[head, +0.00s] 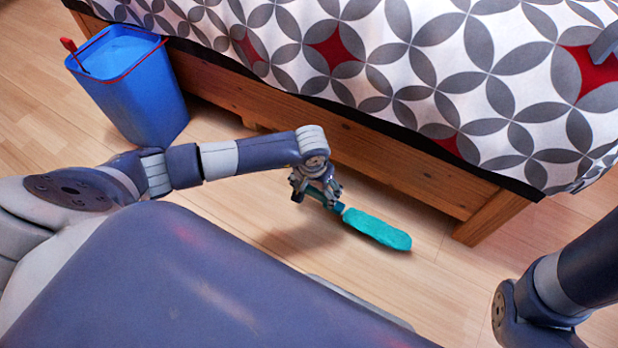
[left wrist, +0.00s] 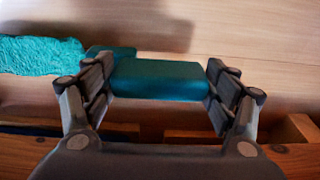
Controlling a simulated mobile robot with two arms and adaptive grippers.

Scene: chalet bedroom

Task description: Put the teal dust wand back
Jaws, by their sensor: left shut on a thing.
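The teal dust wand (head: 377,229) has a fluffy head and a smooth darker handle. My left gripper (head: 318,192) is shut on the handle, close to the floor beside the bed. In the left wrist view the handle (left wrist: 160,79) sits between both fingers of the gripper (left wrist: 161,85), and the fluffy head (left wrist: 40,55) extends to the left. I cannot tell whether the wand touches the floor. My right arm shows at the lower right of the head view, but its gripper is out of view.
The bed's wooden frame (head: 400,165) and patterned cover (head: 420,70) border the far side. Floor (head: 400,290) in front is clear.

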